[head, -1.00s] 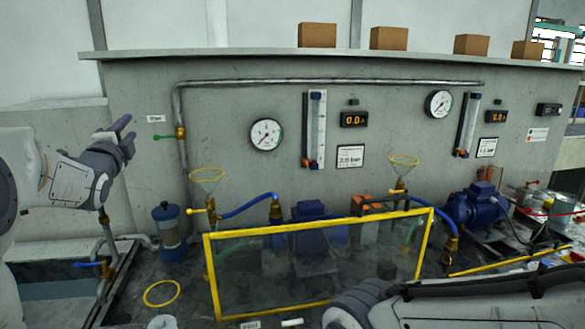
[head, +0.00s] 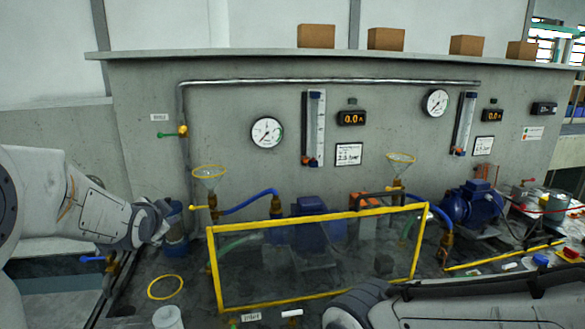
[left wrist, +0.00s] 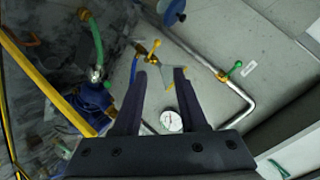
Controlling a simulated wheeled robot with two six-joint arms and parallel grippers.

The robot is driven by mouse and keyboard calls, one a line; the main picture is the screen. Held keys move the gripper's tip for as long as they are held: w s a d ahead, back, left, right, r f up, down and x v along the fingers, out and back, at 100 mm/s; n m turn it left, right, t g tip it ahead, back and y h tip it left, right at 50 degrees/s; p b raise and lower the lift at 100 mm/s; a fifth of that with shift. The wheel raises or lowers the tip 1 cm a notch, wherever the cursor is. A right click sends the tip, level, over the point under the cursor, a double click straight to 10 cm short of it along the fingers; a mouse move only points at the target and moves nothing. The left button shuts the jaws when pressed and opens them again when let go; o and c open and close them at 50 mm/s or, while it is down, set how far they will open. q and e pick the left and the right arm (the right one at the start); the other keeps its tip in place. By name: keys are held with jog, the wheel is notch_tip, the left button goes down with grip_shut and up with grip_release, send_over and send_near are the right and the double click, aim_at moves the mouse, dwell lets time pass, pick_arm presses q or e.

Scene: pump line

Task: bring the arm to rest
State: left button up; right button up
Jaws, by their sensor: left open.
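My left gripper (head: 158,220) is in the left part of the head view. It overlaps the blue cylinder (head: 175,238) in the picture; I cannot tell whether they touch. In the left wrist view its two dark fingers (left wrist: 160,76) are apart, with nothing seen between them but the background. Part of my right arm (head: 450,303) lies across the lower right of the head view; its gripper is not visible.
A yellow-framed clear guard (head: 318,215) stands in front of the pumps. A yellow-rimmed funnel (head: 210,172) and a blue hose (head: 245,203) are right of my left gripper. A yellow ring (head: 165,287) and a white cup (head: 168,317) are below it. A green-handled valve (head: 182,131) is above.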

pick_arm(q)
jog(key=s+d+f+n+g+h, duration=0.1)
jog(key=s+d+f+n+g, duration=0.4)
jog(key=s+f, duration=0.55)
jog(key=s+d+f+n+g+h, duration=0.25)
jog(key=s+d+f+g, duration=0.4)
jog(key=s, duration=0.65)
jog(key=s+d+f+m+g+b, duration=0.1)
jog(key=s+d+f+m+b, duration=0.2)
jog(key=s+d+b, duration=0.3)
jog(key=s+d+f+m+b, duration=0.3)
jog(key=s+d+m+b, duration=0.15)
jog(key=s+d, duration=0.3)
notch_tip(320, 180, up, 17)
jog(key=n+p, duration=0.1)
jog(key=p, duration=1.5)
jog(key=shift+w+p, duration=0.3)
jog(key=shift+w, duration=0.1)
jog(key=shift+a+f, duration=0.1)
